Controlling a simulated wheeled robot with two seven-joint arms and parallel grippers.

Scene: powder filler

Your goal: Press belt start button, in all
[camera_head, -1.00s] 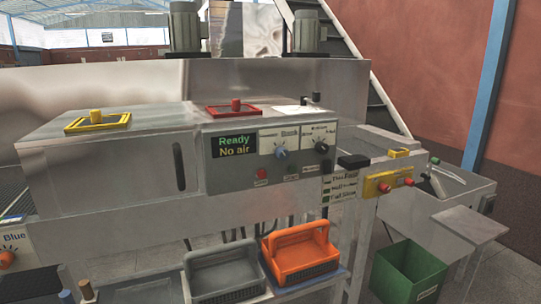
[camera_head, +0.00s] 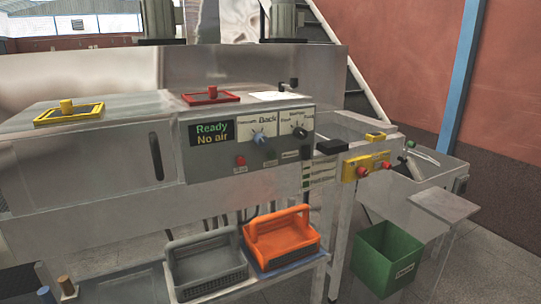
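The grey control panel (camera_head: 247,147) faces me on the front of the steel machine. Its display (camera_head: 211,133) reads "Ready" in green and "No air" in yellow. A red button (camera_head: 240,160) sits below and right of the display, with a small dark control beside it whose label is too small to read. Two knobs, one blue (camera_head: 258,136) and one black (camera_head: 299,132), sit above. A yellow box (camera_head: 366,166) with red buttons is mounted further right. I cannot tell which control is the belt start button. Neither of my grippers is in view.
An orange basket (camera_head: 281,240) and a grey basket (camera_head: 207,264) stand on a low shelf under the panel. A green bin (camera_head: 386,254) stands on the floor to the right. A black block (camera_head: 331,146) sits at the panel's right end. Grey floor is clear at lower right.

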